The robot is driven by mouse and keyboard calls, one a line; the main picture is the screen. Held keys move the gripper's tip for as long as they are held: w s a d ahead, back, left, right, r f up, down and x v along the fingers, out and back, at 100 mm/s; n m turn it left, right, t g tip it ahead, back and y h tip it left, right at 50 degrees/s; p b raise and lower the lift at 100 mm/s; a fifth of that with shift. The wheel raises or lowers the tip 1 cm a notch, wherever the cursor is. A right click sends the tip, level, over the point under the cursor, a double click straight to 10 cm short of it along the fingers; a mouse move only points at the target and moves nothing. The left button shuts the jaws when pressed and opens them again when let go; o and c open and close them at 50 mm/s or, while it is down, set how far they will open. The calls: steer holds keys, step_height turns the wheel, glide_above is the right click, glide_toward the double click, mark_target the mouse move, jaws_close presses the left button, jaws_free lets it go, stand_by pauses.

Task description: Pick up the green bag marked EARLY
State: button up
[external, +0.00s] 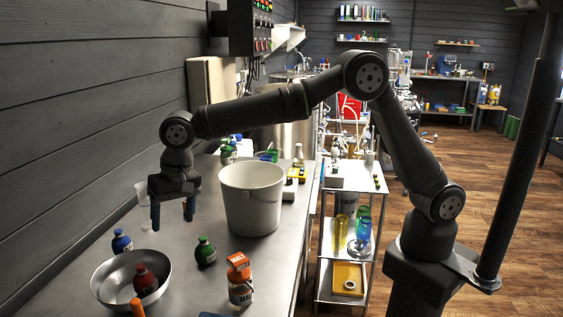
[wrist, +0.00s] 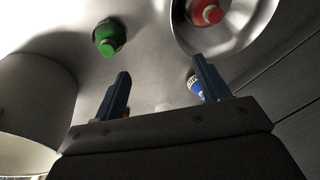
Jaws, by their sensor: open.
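A small round green bag (external: 205,253) with a knotted top and a pale label stands on the steel bench, between the white bucket and the metal bowl. The label is too small to read. It shows in the wrist view (wrist: 109,37) at the upper left, beyond the left finger. My gripper (external: 172,213) hangs over the bench, left of the bucket, fingers down. In the wrist view its two dark blue fingers (wrist: 161,68) stand apart with nothing between them. The green bag is apart from the fingers, nearer the external camera and to the right of them.
A blue bag (external: 121,243) stands behind the metal bowl (external: 104,275). A red bag (external: 145,281) is in the bowl. An orange-lidded jar (external: 240,281) stands near the bench's right edge. The tall white bucket (external: 252,200) is close to my gripper's right. More bottles stand farther back.

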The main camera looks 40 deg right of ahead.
mark_target(203, 238)
steer(key=d+r+m+h, duration=0.2)
steer(key=d+r+m, duration=0.4)
steer(key=m, duration=0.6)
steer(key=shift+g, duration=0.4)
steer(key=f, duration=1.3)
steer(key=shift+w+d, duration=0.2)
steer(key=shift+d, duration=0.1)
steer(key=shift+s+a+f, duration=0.1)
steer(key=shift+f, duration=1.2)
steer(key=shift+s+a+f, duration=0.1)
steer(key=shift+f, duration=1.2)
steer(key=c, duration=1)
